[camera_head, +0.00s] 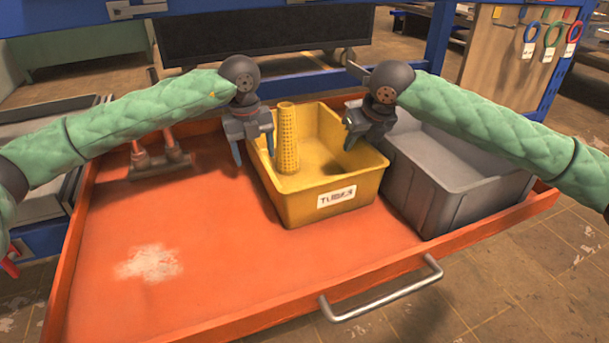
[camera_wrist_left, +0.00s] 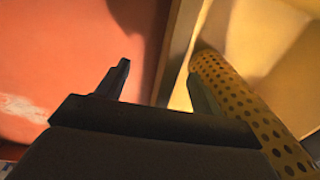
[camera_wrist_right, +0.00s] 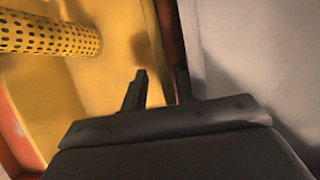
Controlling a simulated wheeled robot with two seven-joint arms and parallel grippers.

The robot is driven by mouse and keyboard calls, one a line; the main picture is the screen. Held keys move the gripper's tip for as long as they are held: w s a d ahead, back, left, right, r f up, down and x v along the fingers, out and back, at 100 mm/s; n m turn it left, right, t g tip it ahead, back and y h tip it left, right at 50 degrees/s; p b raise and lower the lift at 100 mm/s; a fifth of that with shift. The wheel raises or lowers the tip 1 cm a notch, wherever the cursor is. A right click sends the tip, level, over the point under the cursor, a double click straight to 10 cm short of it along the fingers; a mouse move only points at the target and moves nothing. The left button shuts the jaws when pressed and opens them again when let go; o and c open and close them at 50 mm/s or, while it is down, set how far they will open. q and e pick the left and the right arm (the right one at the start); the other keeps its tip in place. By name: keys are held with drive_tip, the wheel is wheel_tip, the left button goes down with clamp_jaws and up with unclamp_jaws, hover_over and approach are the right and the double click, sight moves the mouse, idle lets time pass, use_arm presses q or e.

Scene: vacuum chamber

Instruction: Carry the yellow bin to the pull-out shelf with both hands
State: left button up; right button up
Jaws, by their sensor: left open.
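The yellow bin (camera_head: 301,208) stands upright on the orange pull-out surface, with a white label on its front. A perforated yellow tube (camera_head: 287,140) stands inside it at the left; it also shows in the left wrist view (camera_wrist_left: 240,110). My left gripper (camera_head: 252,155) is open at the bin's left wall, one finger outside and one inside beside the tube. My right gripper (camera_head: 360,138) is at the right wall, its fingers (camera_wrist_right: 158,85) on either side of it and closer together than the left ones. Whether they press on the wall I cannot tell.
A grey bin (camera_head: 440,195) stands close against the yellow bin's right side, leaving a narrow gap. The orange shelf (camera_head: 230,255) has a raised rim and a metal handle (camera_head: 385,295) in front. A red fixture (camera_head: 158,160) stands at the back left. The left front is clear.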

sight(356, 154)
use_arm(q)
drive_tip(key=shift+f, duration=0.25)
use_arm(e)
drive_tip(key=f, duration=0.3)
drive_tip(key=shift+s+f, duration=0.25)
drive_tip(key=shift+s, duration=0.1)
drive_tip(key=shift+s+d+r, duration=0.1)
drive_tip(key=shift+r, duration=0.65)
use_arm(q)
wheel_tip(356, 154, up, 8)
drive_tip(key=shift+s+a+r+p, duration=0.15)
drive_tip(key=shift+a+r+p, duration=0.05)
drive_tip(key=shift+a+p, duration=0.1)
use_arm(e)
drive_tip(key=v, duration=0.3)
drive_tip(key=w+v, duration=0.1)
drive_tip(key=v, duration=0.5)
drive_tip(key=shift+w+r, duration=0.1)
drive_tip(key=shift+r, duration=0.35)
use_arm(q)
drive_tip(key=shift+s, duration=0.1)
